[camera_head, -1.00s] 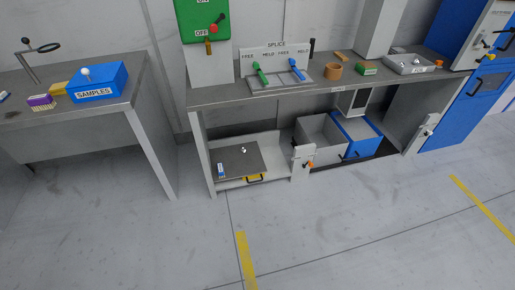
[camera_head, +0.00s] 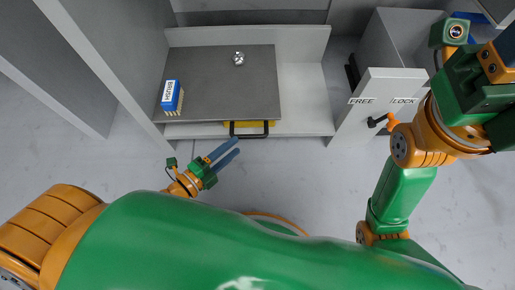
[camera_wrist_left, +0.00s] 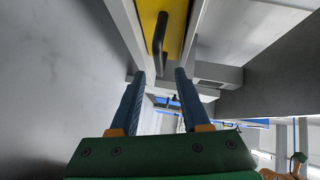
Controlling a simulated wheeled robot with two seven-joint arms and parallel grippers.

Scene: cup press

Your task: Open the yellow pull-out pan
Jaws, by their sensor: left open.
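The yellow pull-out pan (camera_head: 233,127) shows as a narrow yellow strip under the front edge of a dark grey plate (camera_head: 220,85), on the low shelf. Its black bar handle (camera_head: 249,134) sticks out in front. Most of the pan is hidden under the plate. My left gripper (camera_head: 234,147) is open and empty, just in front of the handle and apart from it. In the left wrist view the handle (camera_wrist_left: 160,42) stands on the yellow front (camera_wrist_left: 177,25), beyond the open blue fingers (camera_wrist_left: 157,78). My right arm is at the right; its fingers cannot be made out.
A blue brush (camera_head: 172,94) and a small silver knob (camera_head: 239,58) are on the plate. Right of the shelf stands a grey post (camera_head: 385,85) marked FREE and LOCK, with a black and orange lever (camera_head: 377,121). My right arm is close to it. Side walls flank the shelf.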

